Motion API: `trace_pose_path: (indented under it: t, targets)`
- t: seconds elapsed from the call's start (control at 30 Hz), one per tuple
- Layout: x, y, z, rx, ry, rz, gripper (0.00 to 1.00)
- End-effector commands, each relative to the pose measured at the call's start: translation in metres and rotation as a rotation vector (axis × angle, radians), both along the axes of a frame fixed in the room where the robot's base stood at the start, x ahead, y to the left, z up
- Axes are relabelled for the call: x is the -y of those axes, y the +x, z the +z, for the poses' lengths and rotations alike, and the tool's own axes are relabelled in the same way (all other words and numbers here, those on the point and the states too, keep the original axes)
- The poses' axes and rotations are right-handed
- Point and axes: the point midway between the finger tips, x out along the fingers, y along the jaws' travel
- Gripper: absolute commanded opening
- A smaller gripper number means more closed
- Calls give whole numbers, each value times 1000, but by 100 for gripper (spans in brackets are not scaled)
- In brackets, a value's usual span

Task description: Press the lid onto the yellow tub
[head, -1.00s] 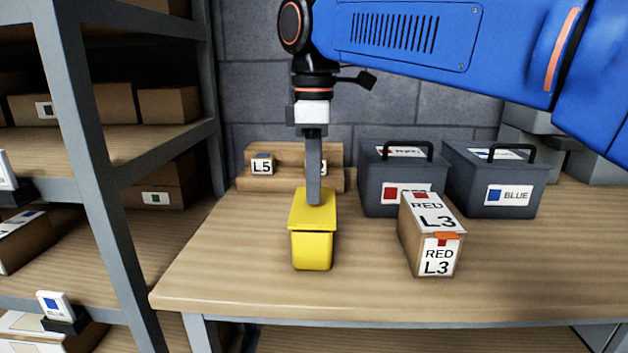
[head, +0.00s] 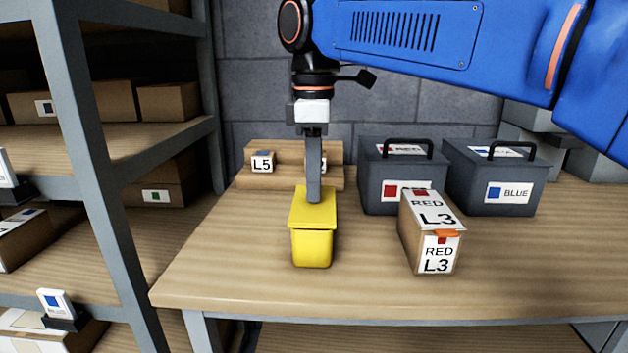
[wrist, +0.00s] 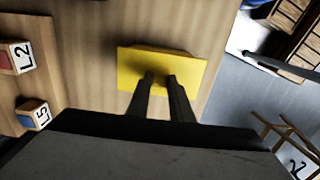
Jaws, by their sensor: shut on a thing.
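The yellow tub (head: 312,250) stands upright near the front of the wooden table (head: 210,270). The yellow lid (head: 326,213) lies over its top, its rim slightly overhanging the tub's front. I cannot tell whether it is fully seated. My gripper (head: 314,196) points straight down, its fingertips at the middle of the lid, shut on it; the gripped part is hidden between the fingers.
A RED L3 carton (head: 418,240) stands right of the tub, with a gap between. Dark RED (head: 372,175) and BLUE (head: 468,185) bins stand behind. An L5 block (head: 262,163) is behind left. A shelf rack (head: 100,180) stands left. Table left of the tub is clear.

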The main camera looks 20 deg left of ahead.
Motion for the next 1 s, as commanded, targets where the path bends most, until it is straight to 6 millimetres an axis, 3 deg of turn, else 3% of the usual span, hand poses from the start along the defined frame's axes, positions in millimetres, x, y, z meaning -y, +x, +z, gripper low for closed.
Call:
trace_pose_path:
  t: [1.0]
  targets:
    - [0,0,-6,0,0,0,0]
